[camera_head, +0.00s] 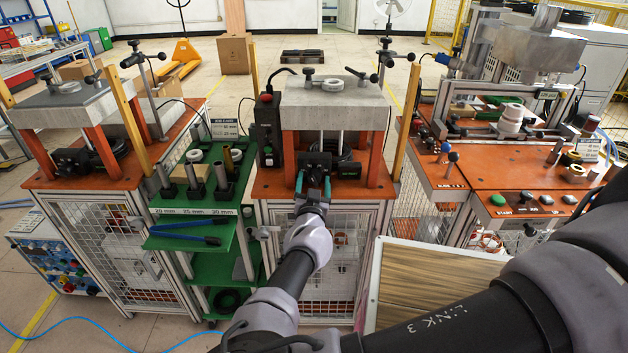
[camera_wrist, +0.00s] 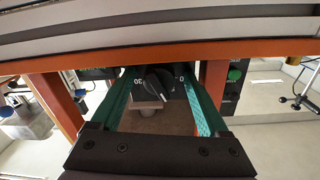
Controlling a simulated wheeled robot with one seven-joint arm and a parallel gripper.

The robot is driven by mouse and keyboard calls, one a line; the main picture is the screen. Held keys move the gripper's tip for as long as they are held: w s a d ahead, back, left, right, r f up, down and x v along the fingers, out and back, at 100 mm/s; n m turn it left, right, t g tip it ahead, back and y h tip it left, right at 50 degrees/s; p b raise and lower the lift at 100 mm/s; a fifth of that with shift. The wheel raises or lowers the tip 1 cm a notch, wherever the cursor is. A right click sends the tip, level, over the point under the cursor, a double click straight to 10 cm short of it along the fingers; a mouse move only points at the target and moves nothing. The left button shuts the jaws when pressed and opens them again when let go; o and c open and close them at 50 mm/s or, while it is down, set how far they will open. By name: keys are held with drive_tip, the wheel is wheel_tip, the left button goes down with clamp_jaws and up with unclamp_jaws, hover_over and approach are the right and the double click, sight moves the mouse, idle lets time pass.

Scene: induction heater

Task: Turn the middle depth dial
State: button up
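The middle depth dial (camera_wrist: 158,82) is a round black knob on a dark panel, with "30" at its left and "0" at its right in the wrist view. A small pale mark shows near its lower edge. My gripper (camera_wrist: 158,74) is open, with one teal finger on each side of the dial and a visible gap to the knob. How far the fingertips reach past the knob's face I cannot tell. In the head view my gripper (camera_head: 313,184) is in front of the middle press (camera_head: 335,92), and the dial is not clearly made out there.
A control box (camera_head: 267,130) with a red button stands left of the middle press. Orange legs (camera_wrist: 212,82) flank the dial in the wrist view, with a grey beam (camera_wrist: 160,30) above. A green rack (camera_head: 190,238) and left press (camera_head: 65,105) stand left. A right workstation (camera_head: 490,180) stands right.

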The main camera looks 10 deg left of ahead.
clamp_jaws()
drive_tip(key=shift+n, duration=4.1)
unclamp_jaws()
